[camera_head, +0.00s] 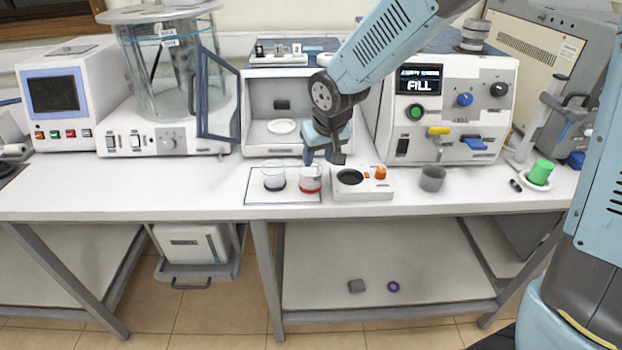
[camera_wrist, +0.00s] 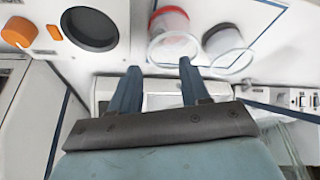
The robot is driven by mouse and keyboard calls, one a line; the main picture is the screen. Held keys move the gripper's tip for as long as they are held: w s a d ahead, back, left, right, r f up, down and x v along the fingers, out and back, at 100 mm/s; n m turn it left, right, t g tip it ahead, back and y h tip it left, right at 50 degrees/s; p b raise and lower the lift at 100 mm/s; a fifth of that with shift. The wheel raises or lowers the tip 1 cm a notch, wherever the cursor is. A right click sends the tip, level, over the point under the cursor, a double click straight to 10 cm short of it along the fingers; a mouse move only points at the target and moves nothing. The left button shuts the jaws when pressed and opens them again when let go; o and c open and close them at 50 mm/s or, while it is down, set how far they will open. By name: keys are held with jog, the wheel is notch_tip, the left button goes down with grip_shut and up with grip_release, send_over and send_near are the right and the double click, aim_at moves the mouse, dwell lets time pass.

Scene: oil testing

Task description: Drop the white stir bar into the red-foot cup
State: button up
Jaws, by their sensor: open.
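The red-foot cup (camera_head: 310,181) is a clear cup with a red base, standing upright on an outlined white mat; it also shows at the top of the wrist view (camera_wrist: 169,20). My gripper (camera_head: 325,160) hangs above the bench, just behind and to the right of that cup. In the wrist view its two fingers (camera_wrist: 158,67) are apart with nothing seen between them. I cannot make out the white stir bar in either view.
A dark-foot clear cup (camera_head: 274,177) stands left of the red-foot cup. A stirrer plate (camera_head: 345,194) with an orange knob is to the right, then a grey cup (camera_head: 432,179). An open-doored cabinet (camera_head: 257,104) stands behind. The front left bench is clear.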

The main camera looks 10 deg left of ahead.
jog(key=v, duration=1.2)
jog(key=shift+s+r, duration=0.2)
jog(key=shift+d, duration=0.15)
jog(key=s+d+r+m+t+h, duration=0.1)
jog(key=s+d+r+m, duration=0.15)
jog(key=d, duration=0.65)
jog(key=s+d+r+m, duration=0.1)
jog(key=d+r, duration=0.2)
jog(key=d, duration=0.7)
jog(key=s+d+m+t+h, duration=0.1)
jog(key=s+d+m, duration=0.2)
jog(key=s+d, duration=0.6)
jog(key=d, duration=0.3)
jog(key=shift+s+d, duration=0.3)
